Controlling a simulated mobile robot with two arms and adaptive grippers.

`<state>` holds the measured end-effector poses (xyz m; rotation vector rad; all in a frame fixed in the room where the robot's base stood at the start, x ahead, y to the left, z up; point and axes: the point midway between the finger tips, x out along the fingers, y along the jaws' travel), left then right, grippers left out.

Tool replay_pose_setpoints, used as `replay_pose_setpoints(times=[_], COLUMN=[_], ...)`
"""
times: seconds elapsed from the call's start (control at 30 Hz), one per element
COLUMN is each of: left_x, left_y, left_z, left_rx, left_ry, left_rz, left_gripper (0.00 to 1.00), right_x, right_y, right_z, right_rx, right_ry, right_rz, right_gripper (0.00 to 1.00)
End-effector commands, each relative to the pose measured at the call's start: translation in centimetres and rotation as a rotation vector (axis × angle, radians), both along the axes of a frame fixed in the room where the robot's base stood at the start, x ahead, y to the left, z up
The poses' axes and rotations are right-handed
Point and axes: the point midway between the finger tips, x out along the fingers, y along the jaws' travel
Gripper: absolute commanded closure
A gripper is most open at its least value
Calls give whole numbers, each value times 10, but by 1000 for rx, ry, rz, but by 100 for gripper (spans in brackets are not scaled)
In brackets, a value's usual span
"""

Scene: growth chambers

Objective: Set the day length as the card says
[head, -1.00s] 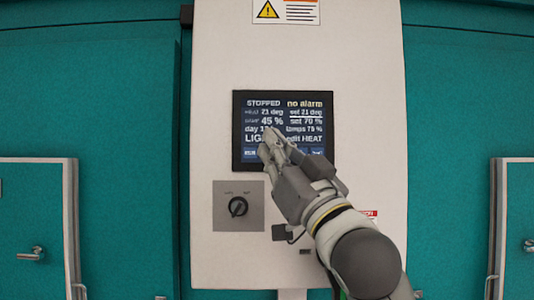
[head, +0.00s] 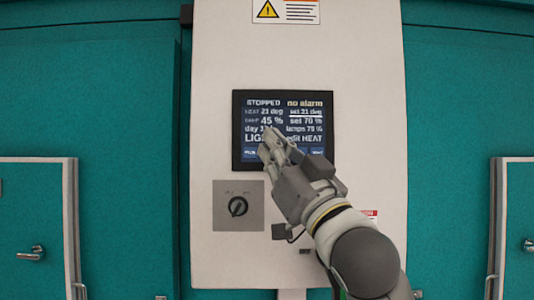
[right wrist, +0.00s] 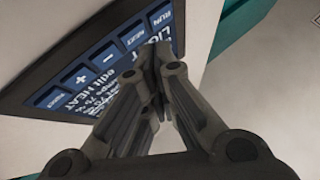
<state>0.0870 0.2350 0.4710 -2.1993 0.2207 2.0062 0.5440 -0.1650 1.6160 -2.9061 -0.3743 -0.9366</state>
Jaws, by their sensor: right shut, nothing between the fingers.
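The control screen (head: 283,104) is on a pale cabinet front. It reads STOPPED, no alarm, HEAT 21 deg with an underlined set 21 deg, DAMP 45 %, set 70 %, lamps about 75 % and edit HEAT. The day value is partly covered by my right gripper (head: 267,146). That gripper is shut and empty in front of the screen's lower part. The right wrist view shows its fingertips (right wrist: 146,58) close to the NEXT key (right wrist: 133,37); I cannot tell whether they touch. The minus key (right wrist: 107,56) and plus key (right wrist: 79,77) are in sight. No readable day-length card shows.
A rotary switch (head: 238,207) on a grey plate is below the screen. A warning label (head: 267,10) is at the top of the cabinet. Teal walls with white-framed doors (head: 35,225) flank it on both sides.

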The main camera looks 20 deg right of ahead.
Motion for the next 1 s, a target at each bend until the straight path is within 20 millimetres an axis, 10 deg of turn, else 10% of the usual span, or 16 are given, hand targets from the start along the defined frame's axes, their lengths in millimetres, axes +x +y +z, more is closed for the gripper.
replay_pose_setpoints(times=[1.0], left_x=[0], left_y=[0], left_z=[2], left_rx=[0], left_ry=[0], left_rz=[0], left_gripper=[100], right_x=[8], right_y=[-2], right_z=[0], right_rx=[0], right_ry=[0], right_rz=[0], right_gripper=[100])
